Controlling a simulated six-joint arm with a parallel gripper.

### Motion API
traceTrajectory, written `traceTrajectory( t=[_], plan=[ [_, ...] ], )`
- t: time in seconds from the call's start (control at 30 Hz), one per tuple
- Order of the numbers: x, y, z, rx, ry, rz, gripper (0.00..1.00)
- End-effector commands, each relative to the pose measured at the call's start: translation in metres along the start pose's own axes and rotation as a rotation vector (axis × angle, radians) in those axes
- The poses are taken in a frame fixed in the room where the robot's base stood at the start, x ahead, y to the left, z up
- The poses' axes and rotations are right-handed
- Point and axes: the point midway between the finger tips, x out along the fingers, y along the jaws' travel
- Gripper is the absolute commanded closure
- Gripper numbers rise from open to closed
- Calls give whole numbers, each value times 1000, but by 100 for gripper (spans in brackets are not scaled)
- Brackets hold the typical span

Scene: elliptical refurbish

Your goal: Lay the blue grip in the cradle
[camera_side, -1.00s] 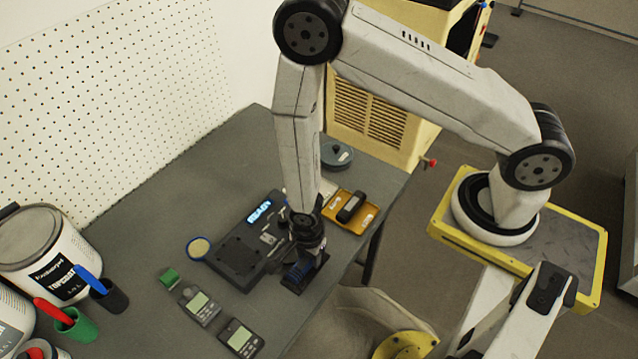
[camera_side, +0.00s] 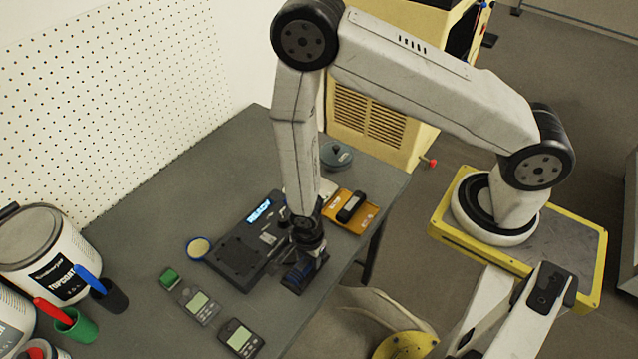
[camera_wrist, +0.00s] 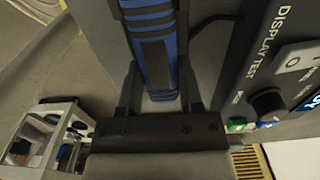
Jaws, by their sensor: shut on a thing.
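My gripper (camera_side: 304,270) is low over the front of the grey bench, just right of a black test unit. In the wrist view my gripper (camera_wrist: 159,82) has its two fingers on either side of the blue grip (camera_wrist: 156,50), which is blue with black bands and panels. In the side view the grip is mostly hidden by the gripper, with only a little blue showing. The test unit (camera_side: 232,263) has a lit screen and a shallow recessed bed that looks empty. I cannot tell for certain whether that bed is the cradle.
An orange tray (camera_side: 367,222) with a black item is behind right. A round yellow-topped disc (camera_side: 198,248) is left of the unit. Paint cans (camera_side: 42,262) and marker cups stand far left.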

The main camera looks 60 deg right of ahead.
Motion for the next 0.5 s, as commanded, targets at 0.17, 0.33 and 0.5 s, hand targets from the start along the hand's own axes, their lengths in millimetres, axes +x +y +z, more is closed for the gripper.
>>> traceTrajectory(
  t=[0.17, 0.33, 0.5],
  plan=[
    [2, 0, 0, 0, 0, 0, 100],
    [2, 0, 0, 0, 0, 0, 100],
    [2, 0, 0, 0, 0, 0, 13]
  ],
)
